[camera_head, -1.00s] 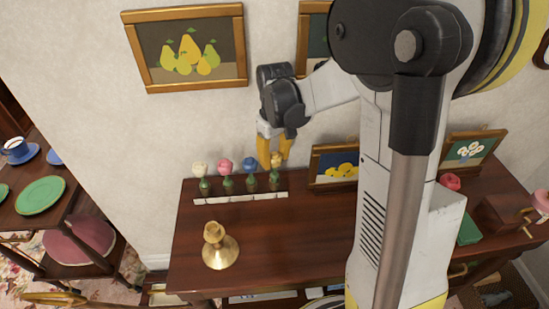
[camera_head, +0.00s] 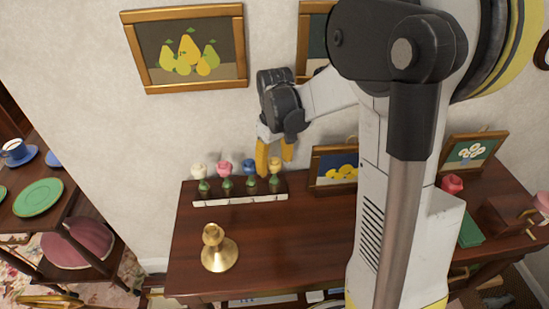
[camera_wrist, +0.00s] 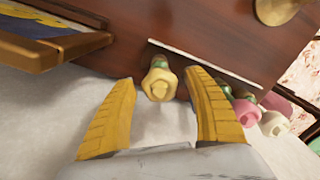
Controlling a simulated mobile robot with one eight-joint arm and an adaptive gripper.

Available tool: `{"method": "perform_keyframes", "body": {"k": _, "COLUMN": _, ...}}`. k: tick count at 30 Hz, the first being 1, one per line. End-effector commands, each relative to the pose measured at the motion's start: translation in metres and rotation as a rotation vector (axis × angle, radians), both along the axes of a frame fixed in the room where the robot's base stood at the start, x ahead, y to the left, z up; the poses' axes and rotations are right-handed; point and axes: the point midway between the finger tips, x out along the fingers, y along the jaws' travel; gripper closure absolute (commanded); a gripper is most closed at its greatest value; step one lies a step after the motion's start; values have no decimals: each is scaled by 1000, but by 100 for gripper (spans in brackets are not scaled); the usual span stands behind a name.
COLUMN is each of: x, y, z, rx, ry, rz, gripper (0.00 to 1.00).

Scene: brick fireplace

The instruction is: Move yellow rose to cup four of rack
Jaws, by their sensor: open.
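The yellow rose (camera_head: 275,166) stands at the right end of the rack (camera_head: 240,198), which has a white front strip, on the wooden table. Left of it in the rack stand a blue rose (camera_head: 249,167), a pink rose (camera_head: 225,168) and a white rose (camera_head: 199,170). My gripper (camera_head: 275,160) is open, its yellow fingers on either side of the yellow rose. In the wrist view the yellow rose (camera_wrist: 159,82) lies between the spread fingers (camera_wrist: 160,76), with gaps on both sides. Cup numbers are not readable, and the rose's stem base is mostly hidden.
A brass candlestick (camera_head: 220,252) stands in front of the rack. A framed picture (camera_head: 334,168) leans close to the right of the rose. The wall is just behind. The table middle is clear.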

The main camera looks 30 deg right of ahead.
Motion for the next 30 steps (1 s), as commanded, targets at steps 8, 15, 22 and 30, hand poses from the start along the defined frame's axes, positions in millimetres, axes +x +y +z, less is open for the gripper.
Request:
{"method": "perform_keyframes", "body": {"k": 8, "x": -1, "y": 0, "z": 47, "rx": 0, "ry": 0, "rz": 0, "gripper": 38}}
{"method": "perform_keyframes", "body": {"k": 15, "x": -1, "y": 0, "z": 97, "rx": 0, "ry": 0, "rz": 0, "gripper": 38}}
{"method": "perform_keyframes", "body": {"k": 22, "x": -1, "y": 0, "z": 117, "rx": 0, "ry": 0, "rz": 0, "gripper": 38}}
{"method": "perform_keyframes", "body": {"k": 30, "x": -1, "y": 0, "z": 118, "rx": 0, "ry": 0, "rz": 0, "gripper": 38}}
